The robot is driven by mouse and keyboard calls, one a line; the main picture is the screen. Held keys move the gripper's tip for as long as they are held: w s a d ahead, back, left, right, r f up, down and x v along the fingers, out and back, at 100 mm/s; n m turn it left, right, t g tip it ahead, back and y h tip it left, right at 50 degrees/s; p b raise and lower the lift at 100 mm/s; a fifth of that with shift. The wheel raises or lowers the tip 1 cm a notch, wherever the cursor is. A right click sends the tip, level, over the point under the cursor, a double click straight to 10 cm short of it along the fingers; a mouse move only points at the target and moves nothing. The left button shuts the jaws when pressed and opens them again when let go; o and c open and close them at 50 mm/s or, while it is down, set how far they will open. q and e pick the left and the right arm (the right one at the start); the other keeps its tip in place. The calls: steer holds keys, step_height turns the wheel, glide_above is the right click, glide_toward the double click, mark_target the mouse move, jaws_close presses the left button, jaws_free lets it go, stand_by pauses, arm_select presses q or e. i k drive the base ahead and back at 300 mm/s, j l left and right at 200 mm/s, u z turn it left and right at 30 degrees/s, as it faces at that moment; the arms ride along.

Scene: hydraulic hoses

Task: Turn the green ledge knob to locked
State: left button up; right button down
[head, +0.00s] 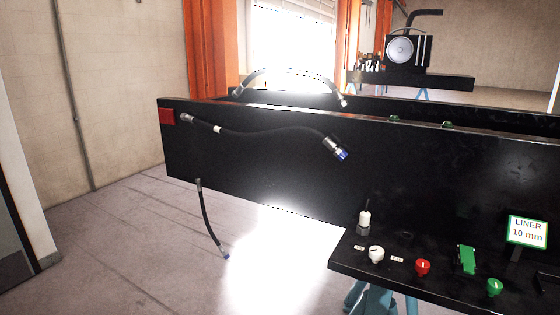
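The green knob (495,288) stands on the black ledge (362,268) at the lower right of the head view. It is small and round, with a pale mark on its top. The mark is too small to tell its setting. A green upright lever or switch (466,261) stands just left of it on the same ledge. Neither of my grippers is in view, and nothing touches the knob.
A red knob (423,267), a white knob (376,254) and a white-topped fitting (364,220) share the ledge. A "LINER 10 mm" sign (527,232) stands behind the green knob. A hose (260,132) with a blue end runs along the black beam (240,165).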

mark_target(494, 286)
steer(key=z, duration=1.55)
